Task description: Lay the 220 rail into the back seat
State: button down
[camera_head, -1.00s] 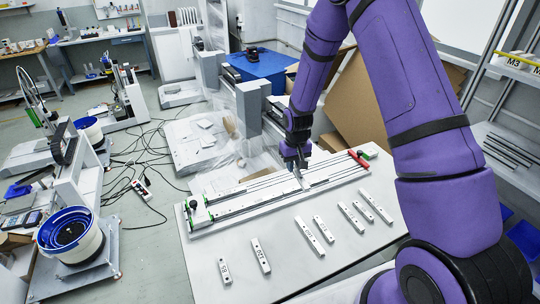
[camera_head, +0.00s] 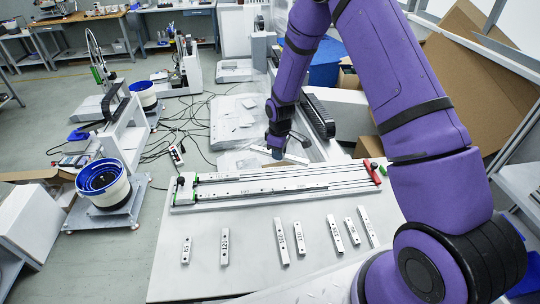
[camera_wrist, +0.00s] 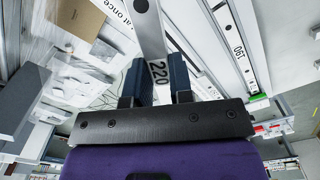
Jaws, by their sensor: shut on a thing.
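My gripper (camera_head: 277,150) is shut on the 220 rail (camera_wrist: 152,35), a pale bar with black "220" print near the fingers. In the wrist view the rail runs up and away between the two fingers (camera_wrist: 157,85). In the head view the held rail (camera_head: 297,159) shows behind the long rail fixture (camera_head: 182,197), apparently above it. The fixture lies along the back of the table. A rail marked 190 (camera_wrist: 238,48) lies in it, right of the held rail in the wrist view. I cannot tell the back seat apart clearly.
Several loose labelled rails, including one at the left (camera_head: 186,250) and one at the right (camera_head: 368,227), lie on the white table (camera_head: 240,285) before the fixture. A red handle (camera_head: 372,172) sits at the fixture's right end. Cardboard (camera_head: 480,90) stands behind right.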

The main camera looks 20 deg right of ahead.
aim_at(270, 152)
jog(key=a+n, duration=0.1)
jog(key=n, duration=0.1)
jog(key=w+a+f+n, duration=0.1)
jog(key=n, duration=0.1)
jog(key=f+n, duration=0.1)
jog(key=n, duration=0.1)
jog(key=shift+w+a+f, duration=0.1)
jog(key=shift+w+a, duration=0.25)
jog(key=shift+a, duration=0.05)
jog(key=shift+f, duration=3.35)
jog(key=shift+f, duration=0.5)
jog(key=c, duration=0.9)
grip_release()
jog(key=shift+s, duration=0.1)
notch_tip(270, 152, up, 11)
jog(key=shift+f, duration=0.1)
jog(key=shift+r, duration=3.5)
